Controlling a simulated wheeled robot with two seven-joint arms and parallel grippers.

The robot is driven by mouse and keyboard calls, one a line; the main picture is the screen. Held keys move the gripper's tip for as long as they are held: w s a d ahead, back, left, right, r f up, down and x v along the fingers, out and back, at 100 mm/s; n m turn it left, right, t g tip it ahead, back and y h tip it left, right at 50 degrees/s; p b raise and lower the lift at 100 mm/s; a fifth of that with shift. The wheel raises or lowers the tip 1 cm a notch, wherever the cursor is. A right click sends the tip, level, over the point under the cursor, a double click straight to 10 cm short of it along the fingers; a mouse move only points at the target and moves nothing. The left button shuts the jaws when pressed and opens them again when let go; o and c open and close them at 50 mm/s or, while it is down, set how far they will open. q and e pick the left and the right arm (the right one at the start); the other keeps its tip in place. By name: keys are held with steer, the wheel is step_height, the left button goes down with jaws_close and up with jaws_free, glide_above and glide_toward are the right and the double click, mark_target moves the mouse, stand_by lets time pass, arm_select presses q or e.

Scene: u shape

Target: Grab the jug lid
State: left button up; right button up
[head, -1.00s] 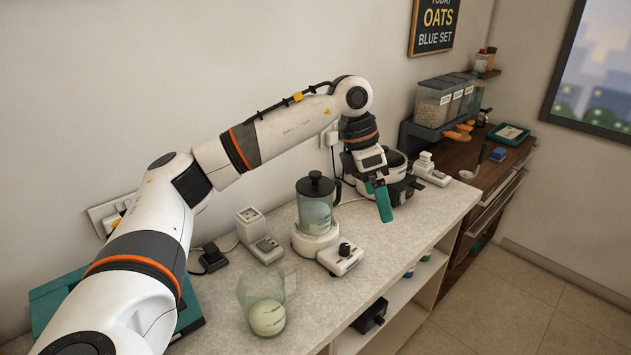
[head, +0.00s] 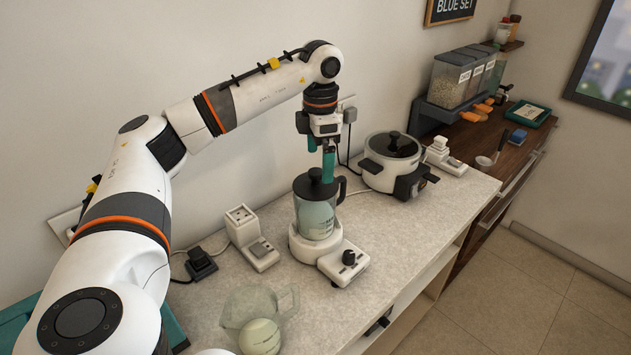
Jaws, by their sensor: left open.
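The jug (head: 315,218) is clear with pale contents and a dark handle. It stands upright on a white base with a black knob. Its black lid (head: 316,181) with a raised knob sits on top of it. My left gripper (head: 328,168) has teal fingers pointing down, just above and slightly behind the lid's right side in the picture. Its fingers overlap in this view, and it looks empty. I cannot tell whether it touches the lid. My right gripper does not show.
A white cooker (head: 388,165) with a dark lid stands right of the jug. A clear pitcher (head: 262,318) holding a pale ball stands at the front. A white socket block (head: 249,238) stands to the left.

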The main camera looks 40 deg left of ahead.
mark_target(316, 171)
arm_select(q)
steer(key=f+p, duration=0.1)
steer(key=s+f, duration=0.1)
steer(key=f, duration=0.1)
steer(key=shift+f+p, duration=0.15)
steer(key=shift+p, duration=0.2)
steer(key=shift+s+f, duration=0.1)
steer(key=shift+f, duration=0.5)
steer(key=shift+w+f, duration=0.15)
steer(key=shift+w, duration=0.05)
steer(key=shift+s, duration=0.1)
steer(key=c, duration=0.7)
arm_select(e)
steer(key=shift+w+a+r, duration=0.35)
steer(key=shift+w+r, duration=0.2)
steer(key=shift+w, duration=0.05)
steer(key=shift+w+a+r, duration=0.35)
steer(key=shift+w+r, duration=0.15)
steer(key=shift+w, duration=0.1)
arm_select(q)
steer(key=shift+r, duration=0.2)
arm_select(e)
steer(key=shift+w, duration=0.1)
